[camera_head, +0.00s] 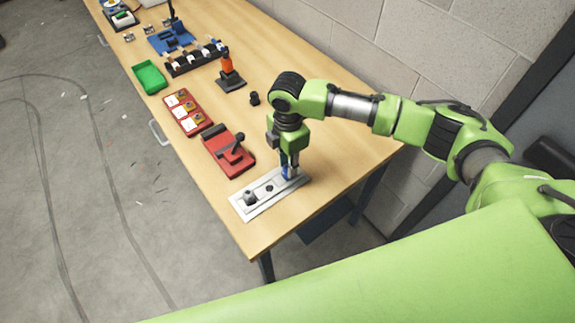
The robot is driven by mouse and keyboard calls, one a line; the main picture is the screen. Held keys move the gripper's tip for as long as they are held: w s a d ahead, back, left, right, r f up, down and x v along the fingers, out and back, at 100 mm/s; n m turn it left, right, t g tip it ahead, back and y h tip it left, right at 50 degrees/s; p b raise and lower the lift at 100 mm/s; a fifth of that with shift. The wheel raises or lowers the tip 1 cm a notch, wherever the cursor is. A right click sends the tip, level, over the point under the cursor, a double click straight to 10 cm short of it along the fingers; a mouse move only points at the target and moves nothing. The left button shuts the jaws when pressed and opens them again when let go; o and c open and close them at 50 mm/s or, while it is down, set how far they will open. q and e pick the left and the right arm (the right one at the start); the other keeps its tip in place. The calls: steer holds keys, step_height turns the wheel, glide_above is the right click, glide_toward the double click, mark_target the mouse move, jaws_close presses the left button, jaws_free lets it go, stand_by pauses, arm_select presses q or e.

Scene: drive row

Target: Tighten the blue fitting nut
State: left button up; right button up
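The blue fitting nut (287,173) is at the right end of a pale metal plate (262,200), which lies near the table's front corner. My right gripper (290,170) points straight down over the nut, with its fingertips around or just beside it. The fingers partly hide the nut, and I cannot tell whether they are closed on it. A dark fitting (250,197) stands at the plate's left end, with a dark hole between the two. My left gripper is not in view.
A red fixture with a dark lever (229,155) stands just behind the plate. Beyond it are a red tray (187,113), a green bin (149,77), an orange-and-black tool stand (230,72) and a small black piece (254,98). Bare wooden tabletop (340,130) lies right of my gripper, beside a block wall.

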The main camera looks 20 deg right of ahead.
steer(key=shift+s+r+m+p, duration=0.1)
steer(key=shift+r+m+p, duration=0.1)
steer(key=shift+m+p, duration=0.45)
steer(key=m+p, duration=0.3)
steer(key=shift+p, duration=0.35)
steer(key=m+p, duration=0.4)
steer(key=shift+m, duration=0.85)
steer(key=shift+f+m, duration=0.2)
steer(key=shift+m, duration=0.4)
steer(key=m, duration=0.4)
steer(key=shift+a, duration=0.1)
steer(key=m, duration=0.7)
steer(key=o, duration=1.7)
